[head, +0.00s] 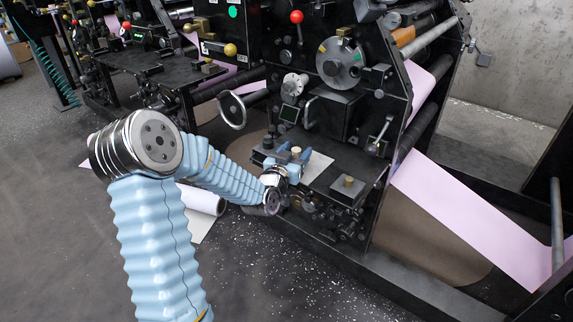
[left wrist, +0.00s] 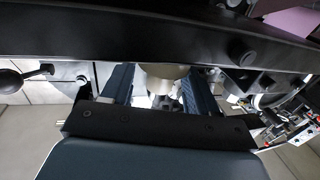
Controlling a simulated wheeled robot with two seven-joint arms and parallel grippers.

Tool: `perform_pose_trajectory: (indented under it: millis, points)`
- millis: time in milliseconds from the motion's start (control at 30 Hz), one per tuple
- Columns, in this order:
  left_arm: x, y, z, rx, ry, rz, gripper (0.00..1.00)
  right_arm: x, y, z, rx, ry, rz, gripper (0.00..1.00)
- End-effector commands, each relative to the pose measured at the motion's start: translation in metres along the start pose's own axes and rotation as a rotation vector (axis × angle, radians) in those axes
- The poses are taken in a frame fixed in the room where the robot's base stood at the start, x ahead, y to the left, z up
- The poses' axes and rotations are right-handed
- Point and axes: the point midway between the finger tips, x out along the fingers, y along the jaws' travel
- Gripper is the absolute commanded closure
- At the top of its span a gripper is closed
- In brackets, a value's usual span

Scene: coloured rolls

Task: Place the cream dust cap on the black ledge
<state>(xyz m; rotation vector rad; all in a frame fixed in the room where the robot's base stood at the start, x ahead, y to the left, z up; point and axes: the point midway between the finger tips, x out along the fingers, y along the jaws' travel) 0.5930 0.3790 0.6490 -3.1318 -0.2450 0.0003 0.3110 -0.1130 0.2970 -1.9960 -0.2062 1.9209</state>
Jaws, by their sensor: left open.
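The cream dust cap (head: 296,151) shows as a small pale piece at my left gripper (head: 289,158), over the black ledge (head: 352,162) on the front of the machine. In the left wrist view the cream cap (left wrist: 164,80) lies between the two blue fingers of my left gripper (left wrist: 157,88). The fingers are open around it. Whether the cap touches the ledge is hidden by the gripper. My right gripper is out of view.
A block with a brass knob (head: 348,181) stands at the ledge's front right. A pale sheet (head: 318,166) lies beside the gripper. A handwheel (head: 232,110) is to the left, and a black bar (left wrist: 150,42) crosses the left wrist view.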

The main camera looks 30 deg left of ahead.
Motion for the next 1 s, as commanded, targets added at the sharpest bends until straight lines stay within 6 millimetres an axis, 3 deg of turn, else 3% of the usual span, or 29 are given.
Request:
perform_pose_trajectory:
  millis: [200, 400, 567, 867, 933, 1000]
  points:
    - [-0.053, -0.001, 0.002, 0.003, 0.000, -0.002, 0.41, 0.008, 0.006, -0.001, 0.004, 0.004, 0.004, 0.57]
    - [-0.086, -0.001, 0.001, 0.002, 0.000, -0.002, 0.41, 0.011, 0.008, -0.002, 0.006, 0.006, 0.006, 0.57]
    - [-0.095, 0.000, 0.001, 0.000, 0.000, 0.000, 0.41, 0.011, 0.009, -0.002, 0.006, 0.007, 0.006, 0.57]
    - [-0.095, 0.001, 0.003, -0.003, -0.006, 0.001, 0.41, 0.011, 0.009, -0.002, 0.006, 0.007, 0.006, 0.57]
    - [-0.094, 0.006, 0.015, -0.023, -0.043, 0.013, 0.41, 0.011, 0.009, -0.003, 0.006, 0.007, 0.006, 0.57]
    - [-0.092, 0.019, 0.043, -0.065, -0.124, 0.037, 0.41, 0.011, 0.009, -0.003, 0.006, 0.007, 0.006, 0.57]
